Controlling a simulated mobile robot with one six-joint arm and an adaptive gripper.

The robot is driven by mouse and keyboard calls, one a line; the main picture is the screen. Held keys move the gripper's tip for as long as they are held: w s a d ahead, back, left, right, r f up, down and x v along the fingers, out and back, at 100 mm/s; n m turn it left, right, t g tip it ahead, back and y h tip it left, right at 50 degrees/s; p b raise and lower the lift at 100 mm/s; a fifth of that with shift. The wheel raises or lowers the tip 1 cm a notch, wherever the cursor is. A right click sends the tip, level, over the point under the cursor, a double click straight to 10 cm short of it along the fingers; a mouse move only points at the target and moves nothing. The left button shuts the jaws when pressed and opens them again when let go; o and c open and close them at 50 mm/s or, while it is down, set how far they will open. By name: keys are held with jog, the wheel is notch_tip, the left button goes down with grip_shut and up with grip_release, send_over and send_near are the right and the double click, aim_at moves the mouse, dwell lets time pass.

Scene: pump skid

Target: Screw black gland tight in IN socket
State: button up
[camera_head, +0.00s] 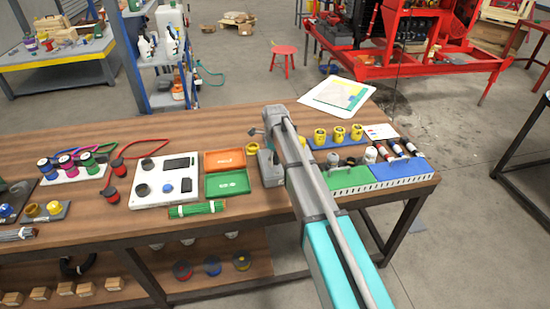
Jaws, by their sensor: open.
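My arm reaches up from the bottom edge over the workbench. My gripper (257,136) is at its far end, small and partly hidden by the arm, just above a grey block (270,169) beside the orange and green trays. It is open, and I see nothing held in it. I cannot pick out the black gland for certain. Small dark round parts (143,190) sit on a white panel (150,200) left of the trays. No IN marking is readable, so I cannot tell which opening is the IN socket.
An orange tray (225,160) and a green tray (227,183) lie left of my arm. Yellow cups (338,134) stand on a blue strip to its right, near green and blue racks (400,171). A green bundle (196,209) lies near the front edge.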

jog(key=shift+n, duration=2.2)
jog(key=c, duration=1.1)
jog(key=shift+m, duration=2.3)
jog(key=shift+m, duration=0.3)
jog(key=shift+m, duration=2)
